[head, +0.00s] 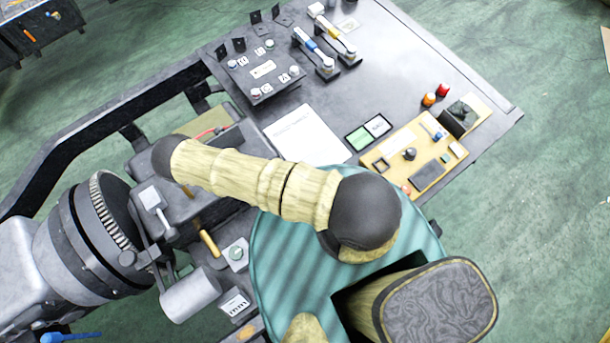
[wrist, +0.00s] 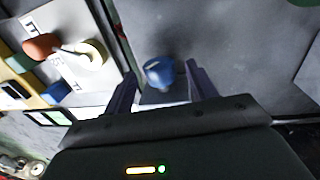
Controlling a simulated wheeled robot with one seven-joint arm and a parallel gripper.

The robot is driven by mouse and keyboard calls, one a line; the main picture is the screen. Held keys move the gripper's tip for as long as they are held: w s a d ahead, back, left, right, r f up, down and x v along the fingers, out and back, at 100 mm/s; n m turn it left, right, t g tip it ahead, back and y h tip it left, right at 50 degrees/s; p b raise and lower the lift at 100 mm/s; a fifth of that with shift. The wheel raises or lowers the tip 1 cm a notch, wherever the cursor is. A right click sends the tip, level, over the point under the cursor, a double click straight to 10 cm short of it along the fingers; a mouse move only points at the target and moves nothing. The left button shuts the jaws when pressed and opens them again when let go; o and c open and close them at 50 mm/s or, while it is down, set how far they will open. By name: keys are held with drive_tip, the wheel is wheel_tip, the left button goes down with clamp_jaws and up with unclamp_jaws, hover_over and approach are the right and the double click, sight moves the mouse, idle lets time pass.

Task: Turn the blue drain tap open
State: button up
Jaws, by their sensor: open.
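In the wrist view a rounded blue part (wrist: 160,73) sits against a dark grey surface, between the fingers of my gripper (wrist: 159,84). The fingers stand open, one on each side of it, and I see no clear contact. I cannot tell whether this part is the drain tap's handle. In the head view a blue-handled lever (head: 309,42) lies on the grey bench at the back. Another blue handle (head: 70,337) shows at the bottom left edge, partly cut off. My gripper's fingers cannot be made out in the head view, where my arm covers the middle.
A yellow-handled lever (head: 336,36) is beside the blue one on the bench (head: 415,75). A tan control board (head: 430,150) with knobs lies at the bench's right. A grey motor-like unit (head: 90,240) stands at left. Green floor is open at right.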

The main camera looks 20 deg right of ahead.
drive_tip(key=shift+f, duration=0.6)
drive_tip(key=c, duration=1)
